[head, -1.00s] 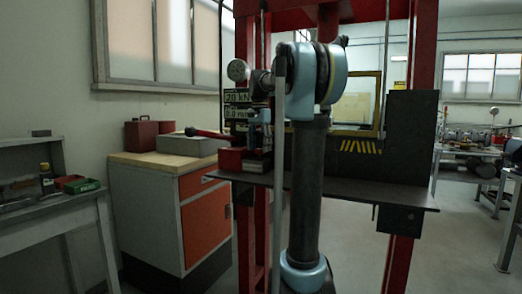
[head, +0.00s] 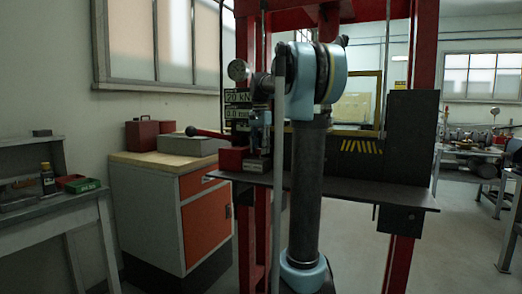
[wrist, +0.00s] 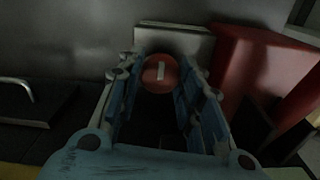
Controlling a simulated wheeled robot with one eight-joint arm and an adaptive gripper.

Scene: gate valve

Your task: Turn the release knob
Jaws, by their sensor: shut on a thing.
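The release knob (wrist: 154,83) is a round red knob with a pale bar mark across its face, upright in the wrist view. It sits between the fingertips of my gripper (wrist: 160,85), which is shut on it. The blue finger links run along both sides of the knob. In the head view my gripper (head: 260,125) hangs at the left side of the press, above a red block (head: 232,159). The knob cannot be made out in the head view.
The red press frame (head: 424,45) and its dark bed plate (head: 350,190) surround my arm. A red lever handle (head: 207,133) sticks out left. A round gauge (head: 238,70) stands above the display (head: 237,96). A cabinet (head: 160,215) is at left.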

